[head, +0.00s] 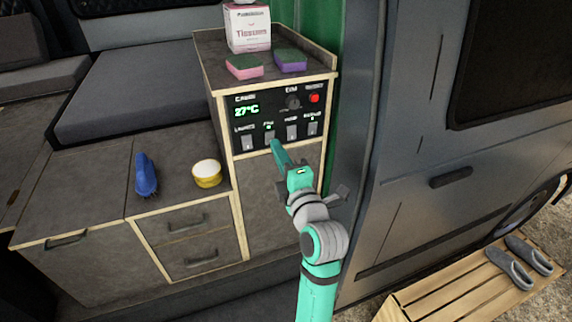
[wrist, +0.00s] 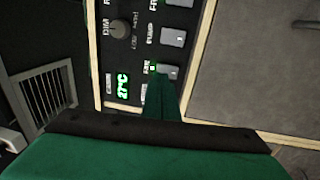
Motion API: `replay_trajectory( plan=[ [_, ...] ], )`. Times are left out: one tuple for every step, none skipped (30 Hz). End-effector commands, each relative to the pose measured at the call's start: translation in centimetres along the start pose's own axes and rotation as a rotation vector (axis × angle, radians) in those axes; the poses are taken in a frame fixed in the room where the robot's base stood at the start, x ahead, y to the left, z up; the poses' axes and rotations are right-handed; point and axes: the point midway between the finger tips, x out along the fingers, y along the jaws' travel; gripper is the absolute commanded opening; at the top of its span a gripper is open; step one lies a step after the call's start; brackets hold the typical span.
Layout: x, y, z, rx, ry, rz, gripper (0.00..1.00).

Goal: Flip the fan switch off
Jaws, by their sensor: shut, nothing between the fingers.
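The dark control panel (head: 265,121) is on the front of the raised cabinet and has a row of rocker switches along its lower part. The fan switch (head: 269,135) is second from the left, with a small green light above it. It also shows in the wrist view (wrist: 168,71), with the green light beside its label. My gripper (head: 273,144) is shut and empty, its tip right at the lower end of the fan switch. In the wrist view my closed fingers (wrist: 160,92) cover part of the panel beside that switch. I cannot tell whether they touch it.
The lights switch (head: 248,142) and pump switch (head: 291,131) flank the fan switch closely. A knob (head: 293,102), red button (head: 315,98) and green 27°C display (head: 247,110) sit above. Sponges (head: 244,66) and a tissue box (head: 247,27) stand on top of the cabinet.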

Motion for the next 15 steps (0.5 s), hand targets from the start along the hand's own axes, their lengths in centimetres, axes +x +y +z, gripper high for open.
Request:
replay_trajectory(
  plan=[
    [0.7,0.0,0.0,0.001,0.001,0.0,0.0],
    [1.1,0.0,0.0,0.0,0.001,0.0,0.0],
    [1.5,0.1,0.0,0.0,0.0,0.001,0.0],
    [1.8,0.0,0.0,0.0,0.0,0.001,0.0],
    [2.1,0.0,0.0,0.0,0.0,0.0,0.0],
    [2.3,0.0,0.0,0.001,0.0,0.0,0.0],
    [2.5,0.0,0.0,0.001,-0.001,0.0,0.0],
    [2.6,0.0,0.0,0.0,-0.001,0.0,0.0],
    [2.7,0.0,0.0,0.0,-0.001,0.001,0.0],
    [2.8,0.0,0.1,0.0,-0.001,0.001,0.0],
    [2.8,0.0,0.1,0.0,-0.001,0.0,0.0],
    [2.8,0.0,0.1,0.0,-0.001,0.0,0.0],
    [2.9,0.0,0.1,0.0,-0.001,0.0,0.0],
    [2.9,0.0,0.1,0.0,-0.001,0.0,0.0],
    [2.8,0.0,0.1,0.0,-0.001,0.0,0.0]
  ],
)
